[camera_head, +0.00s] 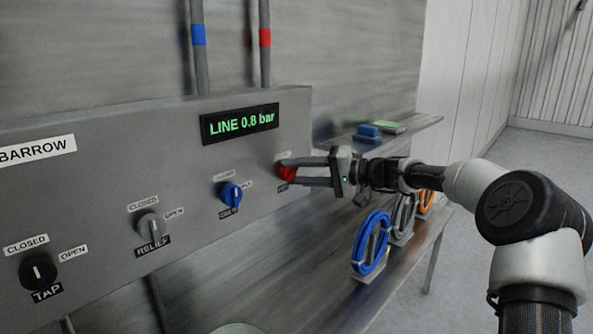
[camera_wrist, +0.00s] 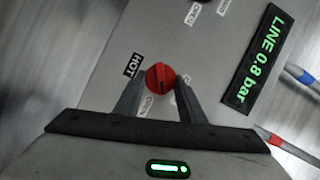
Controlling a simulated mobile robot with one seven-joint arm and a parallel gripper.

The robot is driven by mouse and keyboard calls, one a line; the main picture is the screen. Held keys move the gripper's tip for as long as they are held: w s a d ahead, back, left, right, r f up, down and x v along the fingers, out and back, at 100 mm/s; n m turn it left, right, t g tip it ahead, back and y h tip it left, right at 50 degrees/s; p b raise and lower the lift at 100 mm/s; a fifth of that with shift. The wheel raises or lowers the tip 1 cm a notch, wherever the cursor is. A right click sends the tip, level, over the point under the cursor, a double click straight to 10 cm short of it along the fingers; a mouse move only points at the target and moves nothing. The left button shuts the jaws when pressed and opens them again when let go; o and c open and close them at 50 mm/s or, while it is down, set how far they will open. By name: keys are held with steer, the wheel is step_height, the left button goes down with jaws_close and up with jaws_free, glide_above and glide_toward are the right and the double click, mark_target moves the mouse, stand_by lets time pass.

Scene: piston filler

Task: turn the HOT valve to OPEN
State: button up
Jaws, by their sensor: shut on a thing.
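The red HOT valve knob (camera_head: 287,174) is at the right end of the grey panel. It also shows in the wrist view (camera_wrist: 160,77), with a dark pointer line across its face. The black HOT tag (camera_wrist: 133,65) is beside it. My gripper (camera_head: 289,171) is shut on the knob, one finger on each side, as the wrist view shows (camera_wrist: 161,79). The fingers partly cover the small white labels by the knob, so I cannot read them all or tell exactly which one the pointer faces.
A blue knob (camera_head: 231,194), a grey RELIEF knob (camera_head: 150,227) and a black TAP knob (camera_head: 38,272) line the panel to the left. The display (camera_head: 240,123) reads LINE 0.8 bar. Coiled hoses, blue (camera_head: 371,243) and others, stand below my gripper.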

steer(key=m+y, duration=0.1)
steer(key=m, duration=0.3)
steer(key=m+y, duration=0.1)
steer(key=m, duration=0.1)
steer(key=shift+f+y, duration=0.3)
steer(key=shift+f, duration=0.1)
steer(key=shift+m+p, duration=0.3)
steer(key=o, duration=1)
steer(key=shift+o, duration=0.2)
steer(key=v, duration=1.7)
steer(key=shift+s+d+p, duration=0.15)
steer(key=shift+s+p, duration=0.15)
steer(key=shift+f, duration=0.15)
